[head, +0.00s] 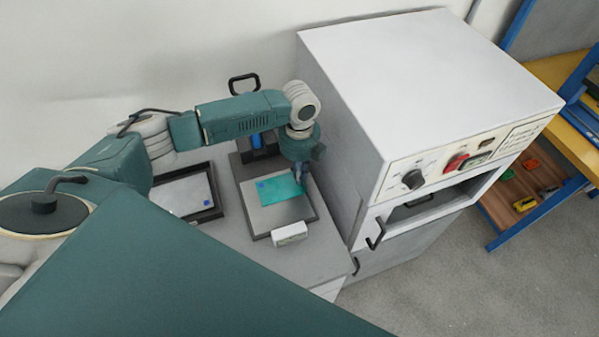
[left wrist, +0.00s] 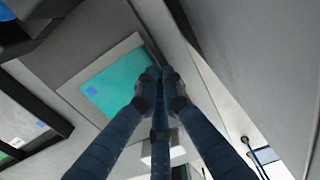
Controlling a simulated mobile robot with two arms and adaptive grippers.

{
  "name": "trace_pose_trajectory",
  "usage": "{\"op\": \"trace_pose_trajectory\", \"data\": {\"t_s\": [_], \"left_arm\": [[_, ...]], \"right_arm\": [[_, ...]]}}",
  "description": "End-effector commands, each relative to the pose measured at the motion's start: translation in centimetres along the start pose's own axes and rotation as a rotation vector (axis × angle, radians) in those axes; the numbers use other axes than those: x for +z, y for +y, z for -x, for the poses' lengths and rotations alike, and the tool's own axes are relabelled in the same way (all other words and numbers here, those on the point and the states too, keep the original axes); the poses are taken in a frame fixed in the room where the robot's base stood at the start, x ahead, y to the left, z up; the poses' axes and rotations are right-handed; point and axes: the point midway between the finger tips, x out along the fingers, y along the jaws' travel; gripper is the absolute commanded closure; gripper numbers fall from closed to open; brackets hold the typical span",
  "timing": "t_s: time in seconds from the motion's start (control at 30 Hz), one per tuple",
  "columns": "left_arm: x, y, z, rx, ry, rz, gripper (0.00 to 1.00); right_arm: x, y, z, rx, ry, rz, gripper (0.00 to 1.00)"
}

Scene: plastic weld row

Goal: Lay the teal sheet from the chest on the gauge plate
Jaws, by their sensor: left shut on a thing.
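The teal sheet (head: 280,189) is flat and level with the gauge plate (head: 284,216), over its back part. It has a small blue square near one corner. My left gripper (head: 301,182) is at the sheet's right edge, shut on it. In the left wrist view the closed fingertips (left wrist: 162,78) meet the edge of the teal sheet (left wrist: 118,82). I cannot tell whether the sheet touches the plate all over. My right gripper is not in view.
A black-rimmed tray (head: 217,190) with a pale sheet lies left of the plate. A white box (head: 289,233) sits at the plate's front edge. A blue-framed shelf (head: 520,225) stands far right. The grey bench (head: 285,265) is bare in front.

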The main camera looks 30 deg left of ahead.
Motion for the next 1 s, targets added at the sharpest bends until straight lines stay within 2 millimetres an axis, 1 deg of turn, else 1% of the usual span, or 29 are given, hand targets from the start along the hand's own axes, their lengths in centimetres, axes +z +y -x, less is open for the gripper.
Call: {"op": "trace_pose_trajectory", "data": {"t_s": [0.27,0.3,0.37,0.67,0.77,0.83,0.97,1.0], "left_arm": [[0.0,0.0,-0.3,0.001,0.001,0.0,1.0],[0.0,0.0,-0.3,0.001,0.0,0.001,0.88],[0.0,0.0,-0.3,0.001,0.0,0.0,0.76],[0.0,0.0,-0.1,0.0,0.0,0.0,0.75],[0.0,-0.1,0.4,-0.001,-0.001,0.0,0.75],[0.1,-0.1,1.2,-0.002,-0.002,0.0,0.75],[0.1,-0.1,3.8,-0.004,-0.003,0.0,0.75],[0.1,-0.1,4.7,-0.004,-0.004,-0.001,0.75]], "right_arm": [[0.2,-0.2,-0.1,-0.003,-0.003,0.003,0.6],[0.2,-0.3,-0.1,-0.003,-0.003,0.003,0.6],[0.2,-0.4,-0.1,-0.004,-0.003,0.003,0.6],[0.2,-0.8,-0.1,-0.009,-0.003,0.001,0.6],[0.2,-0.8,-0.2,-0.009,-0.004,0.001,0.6],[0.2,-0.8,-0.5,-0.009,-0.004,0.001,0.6],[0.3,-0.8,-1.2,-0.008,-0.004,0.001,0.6],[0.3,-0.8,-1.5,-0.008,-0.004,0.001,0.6]]}}
